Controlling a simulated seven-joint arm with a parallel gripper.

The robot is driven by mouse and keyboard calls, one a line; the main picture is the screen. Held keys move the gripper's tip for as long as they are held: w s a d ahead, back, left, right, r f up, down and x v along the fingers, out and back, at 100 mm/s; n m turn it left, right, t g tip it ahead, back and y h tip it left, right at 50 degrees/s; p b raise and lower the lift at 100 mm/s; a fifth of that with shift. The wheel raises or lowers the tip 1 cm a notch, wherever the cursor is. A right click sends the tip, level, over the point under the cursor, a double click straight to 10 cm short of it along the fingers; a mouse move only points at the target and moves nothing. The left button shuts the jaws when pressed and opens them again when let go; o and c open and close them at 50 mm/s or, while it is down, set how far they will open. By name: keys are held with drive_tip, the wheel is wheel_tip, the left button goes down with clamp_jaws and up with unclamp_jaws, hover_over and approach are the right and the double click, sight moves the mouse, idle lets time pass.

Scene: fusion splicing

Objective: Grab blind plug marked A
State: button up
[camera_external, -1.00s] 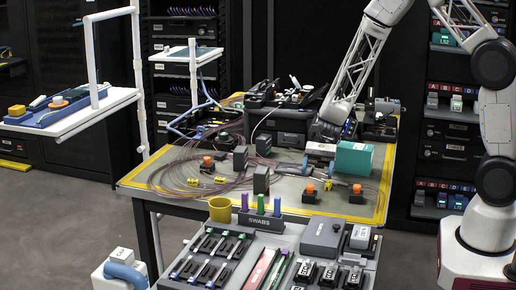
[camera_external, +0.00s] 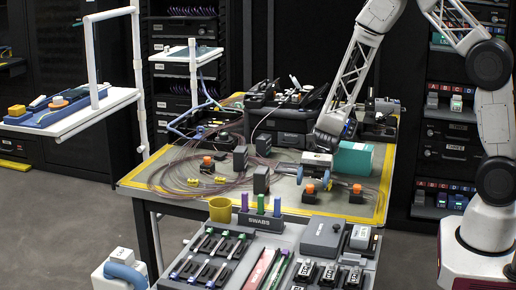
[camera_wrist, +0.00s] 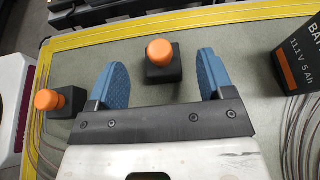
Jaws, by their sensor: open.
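Several orange-capped plugs sit in small black blocks on the grey table; I cannot read a letter A on any of them. One plug (camera_wrist: 160,52) stands in its block between and slightly beyond my gripper's fingertips in the wrist view; it also shows near the table's front edge in the external view (camera_external: 309,188).
A black battery block (camera_wrist: 299,60) stands right of the fingers in the wrist view. A teal box (camera_external: 353,159) is beside my gripper. Thin fibres (camera_external: 180,165) loop across the table's left. A yellow border (camera_wrist: 190,20) marks the table edge. A swab holder (camera_external: 258,222) stands in front.

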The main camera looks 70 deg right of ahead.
sight(309, 192)
drive_tip(key=shift+a+f, duration=0.15)
drive_tip(key=shift+a, duration=0.2)
drive_tip(key=shift+x, duration=2.45)
drive_tip(key=c, duration=1)
drive_tip(key=shift+r, duration=4.95)
